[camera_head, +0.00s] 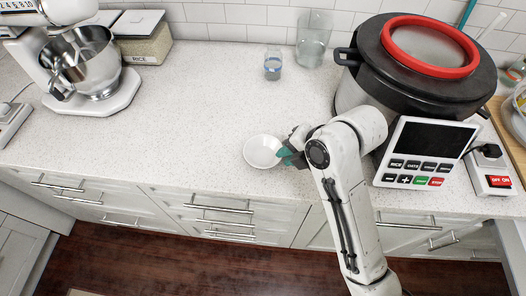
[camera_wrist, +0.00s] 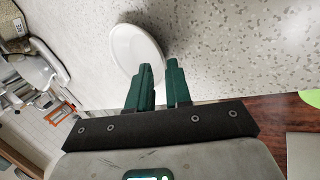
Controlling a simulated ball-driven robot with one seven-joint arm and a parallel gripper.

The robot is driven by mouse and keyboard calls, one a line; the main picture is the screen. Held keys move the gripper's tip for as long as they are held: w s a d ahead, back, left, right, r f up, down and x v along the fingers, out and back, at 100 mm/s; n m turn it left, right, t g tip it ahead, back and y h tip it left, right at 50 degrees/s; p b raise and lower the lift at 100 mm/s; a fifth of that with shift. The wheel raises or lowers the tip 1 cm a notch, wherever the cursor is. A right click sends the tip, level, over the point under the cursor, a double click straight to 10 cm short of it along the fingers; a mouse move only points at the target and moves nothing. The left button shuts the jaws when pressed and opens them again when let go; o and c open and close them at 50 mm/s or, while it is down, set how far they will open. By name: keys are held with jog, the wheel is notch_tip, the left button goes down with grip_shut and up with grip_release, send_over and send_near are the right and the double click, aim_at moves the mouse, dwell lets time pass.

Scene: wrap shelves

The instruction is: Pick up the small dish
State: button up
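The small dish (camera_head: 262,151) is white, round and shallow, near the front edge of the speckled counter. My gripper (camera_head: 287,154), with green fingers, is at its right rim in the head view. In the wrist view the dish (camera_wrist: 132,48) stretches up from the fingers. The fingertips (camera_wrist: 160,68) stand apart with a narrow gap, and the left finger covers part of the dish's near rim. The rim's end lies close to the gap. I cannot tell whether the fingers touch the dish. No lift off the counter is clear.
A large black cooker (camera_head: 415,70) with a red-ringed lid and a control panel (camera_head: 425,153) stands right of my arm. A glass (camera_head: 272,66) and a clear pitcher (camera_head: 313,40) stand at the back. A stand mixer (camera_head: 85,65) is at left. The counter's middle is clear.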

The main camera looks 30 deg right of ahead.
aim_at(263, 153)
jog(key=shift+d+x, duration=0.2)
jog(key=shift+x, duration=1.4)
jog(key=shift+w, duration=0.15)
grip_shut()
